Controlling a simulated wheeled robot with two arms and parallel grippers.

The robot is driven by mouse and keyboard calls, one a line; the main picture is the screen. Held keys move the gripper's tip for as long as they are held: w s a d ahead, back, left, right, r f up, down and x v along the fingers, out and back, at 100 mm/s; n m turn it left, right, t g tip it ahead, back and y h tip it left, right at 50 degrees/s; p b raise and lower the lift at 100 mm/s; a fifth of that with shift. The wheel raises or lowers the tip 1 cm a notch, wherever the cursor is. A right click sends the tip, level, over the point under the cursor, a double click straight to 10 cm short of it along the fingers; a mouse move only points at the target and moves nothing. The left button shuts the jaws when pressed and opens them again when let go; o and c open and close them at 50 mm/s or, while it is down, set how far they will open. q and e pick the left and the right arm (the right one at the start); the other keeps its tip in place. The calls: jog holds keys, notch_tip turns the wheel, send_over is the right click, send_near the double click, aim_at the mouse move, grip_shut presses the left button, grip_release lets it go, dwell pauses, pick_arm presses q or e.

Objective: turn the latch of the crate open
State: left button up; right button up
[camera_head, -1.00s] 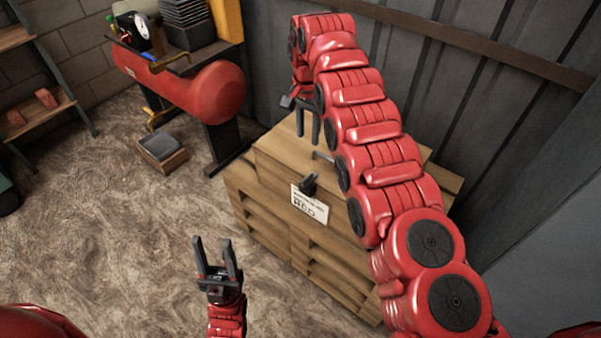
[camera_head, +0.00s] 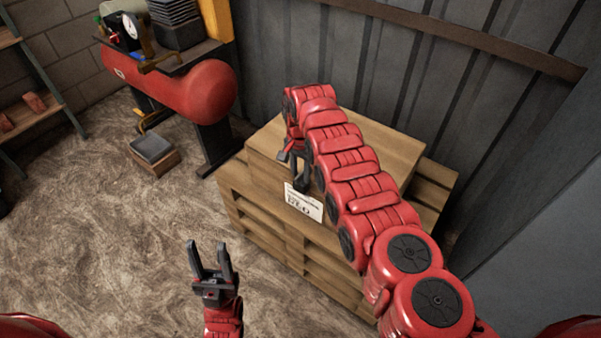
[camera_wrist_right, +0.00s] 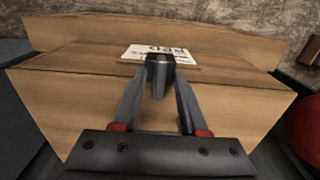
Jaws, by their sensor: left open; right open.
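The wooden crate (camera_head: 395,150) stands against the metal wall, with a white label (camera_head: 303,204) on its front. My right gripper (camera_head: 298,182) is lowered at the crate's front upper edge, just above the label. In the right wrist view the latch (camera_wrist_right: 160,68) is a small dark block in front of the label. The open fingers of the right gripper (camera_wrist_right: 159,90) reach to either side of it; I cannot tell whether they touch it. In the head view the latch cannot be told apart from the dark gripper. My left gripper (camera_head: 209,250) is open and empty, left of the crate.
A red tank (camera_head: 190,88) on dark legs stands at the back left. A small wooden box with a grey top (camera_head: 152,150) lies on the floor near it. A shelf (camera_head: 35,110) is at the far left.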

grip_shut()
jog(key=shift+n, duration=0.3)
dwell(0.4)
jog(key=n, duration=0.3)
jog(key=shift+f+n+b, duration=0.1)
jog(key=shift+n+b, duration=0.2)
jog(key=shift+b, duration=0.1)
jog(key=n+b, duration=0.1)
jog(key=n, duration=0.3)
jog(key=n+b, duration=0.1)
jog(key=n, duration=0.4)
jog(key=shift+n+b, duration=0.35)
jog(key=shift+n, duration=0.05)
jog(key=shift+n+b, duration=0.45)
jog(key=shift+n, duration=1.45)
